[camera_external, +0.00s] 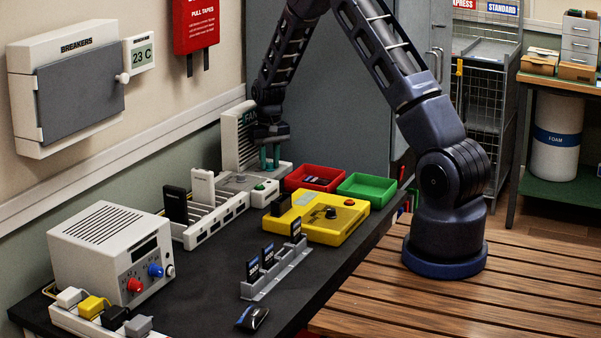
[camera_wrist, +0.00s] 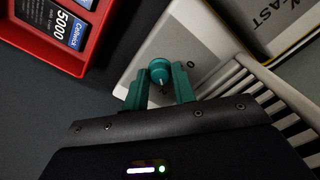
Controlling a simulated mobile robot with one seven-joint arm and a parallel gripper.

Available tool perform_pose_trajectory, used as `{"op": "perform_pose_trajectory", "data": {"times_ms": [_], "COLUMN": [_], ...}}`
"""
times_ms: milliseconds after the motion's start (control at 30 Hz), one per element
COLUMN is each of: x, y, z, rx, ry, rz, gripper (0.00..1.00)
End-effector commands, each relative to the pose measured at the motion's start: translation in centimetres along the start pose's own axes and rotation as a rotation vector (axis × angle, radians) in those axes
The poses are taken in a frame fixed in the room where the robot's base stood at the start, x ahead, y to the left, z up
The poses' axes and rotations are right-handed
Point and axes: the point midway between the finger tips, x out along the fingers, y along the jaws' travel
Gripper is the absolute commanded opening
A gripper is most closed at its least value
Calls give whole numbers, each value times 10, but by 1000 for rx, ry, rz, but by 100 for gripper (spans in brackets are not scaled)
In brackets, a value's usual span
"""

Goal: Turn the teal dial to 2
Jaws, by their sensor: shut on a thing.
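The teal dial (camera_wrist: 158,66) sits on the pale base of the white fan unit, and a small light pointer line shows on it. My gripper (camera_wrist: 160,82) has its two teal fingers on either side of the dial, shut on it. A printed 0 shows just right of the dial; other marks are hidden or out of view. In the external view my gripper (camera_external: 269,160) reaches down onto the base of the fan unit (camera_external: 238,138), and the dial cannot be told apart from the teal fingers there.
A red tray (camera_external: 315,178) with a dark phone or battery and a green tray (camera_external: 365,187) stand right of the fan. A white slotted rack (camera_external: 213,218), a yellow device (camera_external: 322,228) and a grey holder (camera_external: 277,276) stand nearer. The dark bench has clear room between them.

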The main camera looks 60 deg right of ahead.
Motion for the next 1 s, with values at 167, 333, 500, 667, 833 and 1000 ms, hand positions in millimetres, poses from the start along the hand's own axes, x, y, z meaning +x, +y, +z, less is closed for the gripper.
{"op": "perform_pose_trajectory", "data": {"times_ms": [167, 333, 500, 667, 833, 1000], "x": [0, 0, 0, 0, -6, -31], "y": [0, 0, 0, 0, 0, 0], "z": [0, 0, 0, 0, 0, -1], "rx": [1, 1, 0, 0, 0, 0], "ry": [0, 0, 0, 0, 1, 3], "rz": [0, 0, 0, 0, 0, 0], "gripper": [4, 28, 48, 48, 48, 48]}}
